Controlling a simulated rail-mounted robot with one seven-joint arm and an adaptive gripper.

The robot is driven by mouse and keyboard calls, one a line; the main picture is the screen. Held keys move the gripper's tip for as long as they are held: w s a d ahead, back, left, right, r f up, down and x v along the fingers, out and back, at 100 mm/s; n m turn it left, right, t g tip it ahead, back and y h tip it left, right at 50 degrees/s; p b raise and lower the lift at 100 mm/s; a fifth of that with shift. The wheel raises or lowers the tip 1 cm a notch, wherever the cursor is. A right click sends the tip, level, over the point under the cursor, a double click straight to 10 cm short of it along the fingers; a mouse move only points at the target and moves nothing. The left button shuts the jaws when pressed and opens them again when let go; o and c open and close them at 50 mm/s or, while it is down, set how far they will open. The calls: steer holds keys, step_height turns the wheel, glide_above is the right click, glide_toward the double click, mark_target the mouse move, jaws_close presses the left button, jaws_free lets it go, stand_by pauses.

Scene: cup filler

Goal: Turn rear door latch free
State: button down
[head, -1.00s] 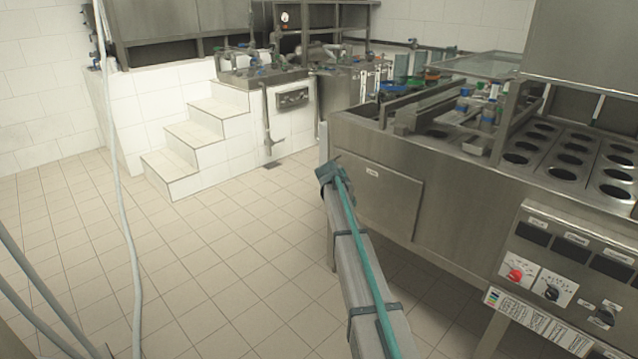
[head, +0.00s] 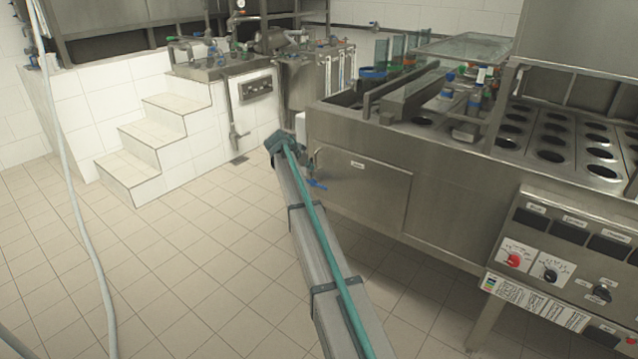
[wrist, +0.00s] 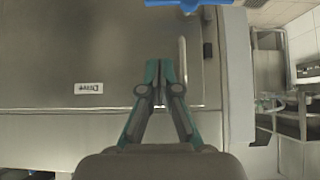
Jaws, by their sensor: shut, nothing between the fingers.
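The rear door seems to be the steel panel (head: 375,200) with a small label on the side of the machine. The same panel (wrist: 60,60) fills the left of the wrist view, its label upside down. A small dark fitting (wrist: 208,50) sits near the panel's edge; I cannot tell whether it is the latch. My gripper (wrist: 158,72) is shut and empty, its fingertips together in front of the panel, left of the fitting.
A blue valve handle (head: 316,184) sticks out beside the door; a blue part (wrist: 185,3) also shows at the wrist view's top edge. A control box (head: 560,265) juts out at right. White tiled steps (head: 155,135) stand behind. The tiled floor at left is clear except a hose (head: 85,220).

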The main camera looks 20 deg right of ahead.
steer(key=shift+s+a+f+x, duration=0.15)
steer(key=shift+a+f+x, duration=0.2)
steer(key=shift+x, duration=1.8)
steer(key=shift+s+a+f+x, duration=0.25)
steer(key=shift+f+x, duration=0.1)
steer(key=shift+x, duration=1.8)
steer(key=shift+s+a+f+x, duration=0.1)
steer(key=shift+a+f+x, duration=0.25)
steer(key=shift+x, duration=1.75)
steer(key=shift+a+f+b, duration=0.1)
steer(key=shift+f+b, duration=0.05)
steer(key=shift+b, duration=0.25)
